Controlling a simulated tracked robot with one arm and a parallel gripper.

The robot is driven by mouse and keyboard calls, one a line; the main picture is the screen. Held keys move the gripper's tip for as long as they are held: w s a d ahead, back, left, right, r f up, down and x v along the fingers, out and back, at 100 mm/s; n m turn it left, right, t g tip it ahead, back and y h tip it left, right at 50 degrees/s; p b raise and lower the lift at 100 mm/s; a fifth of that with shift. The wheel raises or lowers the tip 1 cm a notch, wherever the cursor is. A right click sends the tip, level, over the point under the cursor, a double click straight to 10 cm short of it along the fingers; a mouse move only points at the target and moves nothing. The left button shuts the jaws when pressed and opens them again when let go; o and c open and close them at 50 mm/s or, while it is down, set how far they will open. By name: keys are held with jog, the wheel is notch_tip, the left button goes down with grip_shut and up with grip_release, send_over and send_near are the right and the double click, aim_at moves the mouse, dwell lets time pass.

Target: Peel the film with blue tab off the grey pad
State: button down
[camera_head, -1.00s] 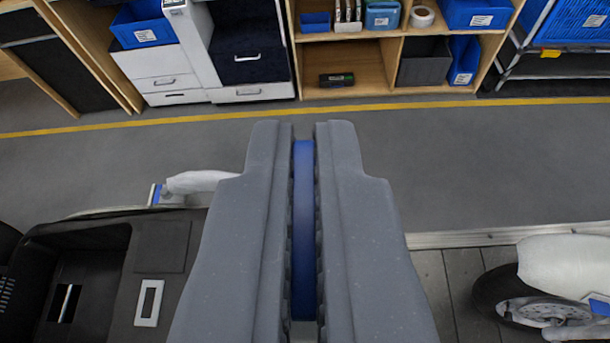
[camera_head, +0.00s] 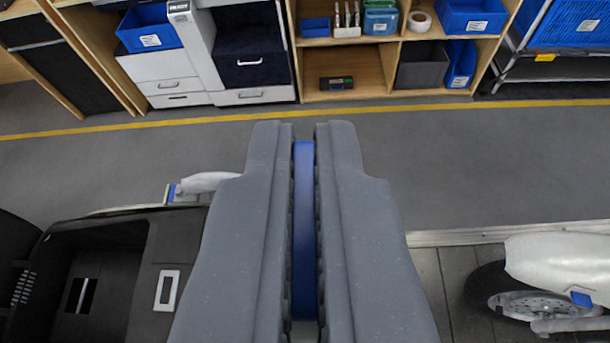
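My gripper (camera_head: 304,130) is in the middle of the view, its two grey fingers close together. A narrow blue strip, which looks like the blue tab (camera_head: 304,200), fills the gap between their ridged inner faces. The tab shows edge-on and runs back between the fingers. No film can be made out on it, and its far side is hidden by the fingers. I cannot make out the grey pad; the fingers cover the view below them.
A black car interior part (camera_head: 115,245) is at lower left, with a pale piece (camera_head: 205,182) behind it. A wheel (camera_head: 510,290) under a white cover (camera_head: 560,258) is at lower right, by the slats (camera_head: 470,262). Beyond lies open grey floor, then shelves (camera_head: 385,90) with blue bins.

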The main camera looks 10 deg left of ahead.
jog(key=shift+s+d+r, duration=0.1)
jog(key=shift+s+r, duration=0.4)
jog(key=shift+r, duration=0.35)
jog(key=shift+s+r, duration=0.45)
jog(key=shift+r, duration=0.4)
jog(key=shift+r, duration=0.1)
jog(key=s+r+p, duration=0.1)
jog(key=s+r, duration=0.2)
jog(key=r, duration=0.2)
jog(key=shift+d+p, duration=0.15)
jog(key=shift+p, duration=0.2)
jog(key=shift+w, duration=0.1)
